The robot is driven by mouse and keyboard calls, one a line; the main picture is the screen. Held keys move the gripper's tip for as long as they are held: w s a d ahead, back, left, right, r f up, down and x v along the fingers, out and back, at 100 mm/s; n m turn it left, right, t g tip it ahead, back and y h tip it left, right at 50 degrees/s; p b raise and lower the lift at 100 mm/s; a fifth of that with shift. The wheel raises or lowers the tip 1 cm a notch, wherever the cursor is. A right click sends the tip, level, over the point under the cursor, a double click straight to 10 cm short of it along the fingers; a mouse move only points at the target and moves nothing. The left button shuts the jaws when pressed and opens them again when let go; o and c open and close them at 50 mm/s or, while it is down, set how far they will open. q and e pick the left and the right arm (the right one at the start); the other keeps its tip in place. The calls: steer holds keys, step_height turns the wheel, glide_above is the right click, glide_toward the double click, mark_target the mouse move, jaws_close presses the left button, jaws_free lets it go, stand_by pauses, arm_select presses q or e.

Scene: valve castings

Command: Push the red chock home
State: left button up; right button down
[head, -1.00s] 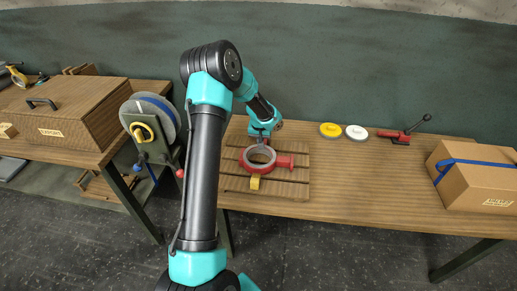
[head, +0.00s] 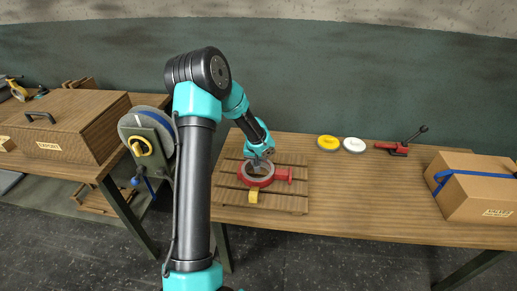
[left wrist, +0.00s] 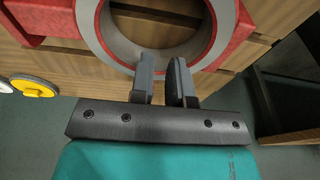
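A red ring-shaped valve casting (head: 268,181) with a bare grey top face lies on a slatted wooden pallet (head: 292,206). A red block (head: 283,174) juts from its right side; I cannot tell whether this is the chock or part of the casting. The casting also shows in the left wrist view (left wrist: 228,30). My left gripper (head: 262,165) points down at the ring's back. Its two fingers (left wrist: 162,68) are a little apart with nothing seen between them, overlapping the ring's rim in view. My right gripper is out of view.
A yellow disc (head: 328,142), a white disc (head: 354,145) and a red clamp with a black lever (head: 398,147) lie at the back of the bench. A blue-strapped carton (head: 478,190) stands at the right. The bench between pallet and carton is clear.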

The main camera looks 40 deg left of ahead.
arm_select(q)
steer(key=o, duration=0.9)
steer(key=w+a+r+g, duration=0.1)
steer(key=w+a+r, duration=0.4)
steer(key=w+a, duration=0.1)
steer(key=shift+r+y, duration=0.3)
steer(key=w+r+h, duration=0.1)
steer(key=w+r, duration=0.3)
steer(key=r, duration=0.2)
steer(key=shift+a+g+h, duration=0.2)
steer(key=shift+g+h, duration=0.1)
steer(key=shift+h, duration=0.1)
steer(key=shift+w, duration=0.1)
step_height(320, 180, down, 17)
steer(key=shift+f, duration=0.2)
steer(key=shift+c, duration=0.5)
